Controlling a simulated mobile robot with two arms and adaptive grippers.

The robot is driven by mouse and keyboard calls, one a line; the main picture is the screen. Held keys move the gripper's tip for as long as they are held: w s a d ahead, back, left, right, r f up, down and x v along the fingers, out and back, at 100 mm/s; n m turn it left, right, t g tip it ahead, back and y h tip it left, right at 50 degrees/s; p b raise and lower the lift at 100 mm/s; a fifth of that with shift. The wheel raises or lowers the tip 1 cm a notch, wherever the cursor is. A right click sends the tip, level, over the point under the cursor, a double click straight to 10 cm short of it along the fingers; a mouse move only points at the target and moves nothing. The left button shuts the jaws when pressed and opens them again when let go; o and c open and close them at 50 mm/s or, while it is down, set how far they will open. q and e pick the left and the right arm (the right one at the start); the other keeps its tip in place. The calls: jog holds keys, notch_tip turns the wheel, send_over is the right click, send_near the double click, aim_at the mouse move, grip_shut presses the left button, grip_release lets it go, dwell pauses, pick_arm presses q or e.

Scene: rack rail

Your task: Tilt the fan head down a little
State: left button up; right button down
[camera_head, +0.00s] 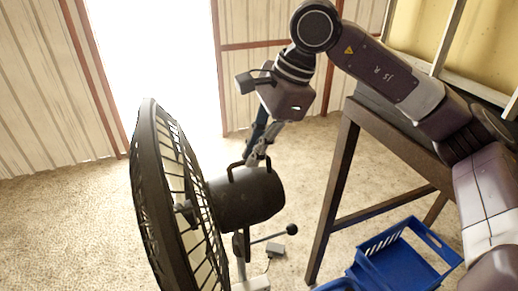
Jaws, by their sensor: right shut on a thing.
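The fan head stands at the lower left of the head view, with its round dark cage (160,205) seen nearly edge-on and facing left. Its dark motor housing (248,198) sticks out to the right behind the cage. A thin handle (236,170) arches over the top of the housing. My right gripper (258,160) reaches down from above and is shut at the handle's upper right end, on top of the housing. The fingertips are small here, and the exact grip on the handle is hard to make out. My left gripper is not in view.
A knobbed lever (275,234) sticks out right of the fan's stand below the housing. A dark wooden table (335,190) stands at the right, under my right arm. A blue crate (405,262) sits on the floor at lower right. The floor between fan and table is mostly clear.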

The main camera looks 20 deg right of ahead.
jog(key=shift+a+r+h+p, duration=0.2)
jog(key=shift+a+h, duration=0.3)
jog(key=shift+a, duration=0.15)
jog(key=shift+a+r+h+p, duration=0.15)
jog(key=shift+a+h, duration=0.35)
jog(key=shift+a, duration=0.1)
jog(key=c, duration=2)
grip_release()
jog(key=shift+c, duration=0.2)
jog(key=v, duration=1.2)
